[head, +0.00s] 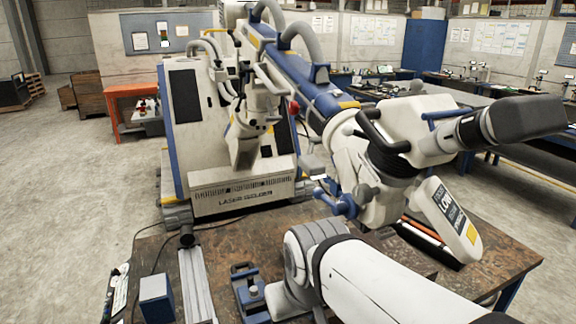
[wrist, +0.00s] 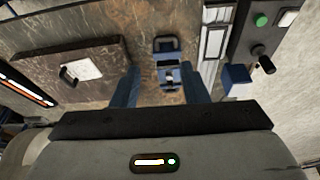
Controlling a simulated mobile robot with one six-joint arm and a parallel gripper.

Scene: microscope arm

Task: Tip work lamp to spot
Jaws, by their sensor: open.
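No part is marked as the work lamp. The likeliest candidate is the dark cylindrical head (head: 524,118) at the right end of the big white arm in the head view; I cannot tell for sure. It points out to the right, above the bench, joined to the white microscope housing (head: 405,125). A white panel (head: 448,222) labelled LOW hangs below the housing. In the wrist view my gripper (wrist: 160,72) is open, with its two blue fingers apart and nothing between them. Beyond the fingers lies the bench with a blue clamp. I cannot make out the gripper in the head view.
The blue clamp (head: 249,289) sits on the brown bench top (head: 225,250). A metal rail (head: 195,284) and a blue box (head: 156,298) are at its left. A dark plate with a handle (wrist: 78,72) shows in the wrist view. The laser welder (head: 240,190) stands behind.

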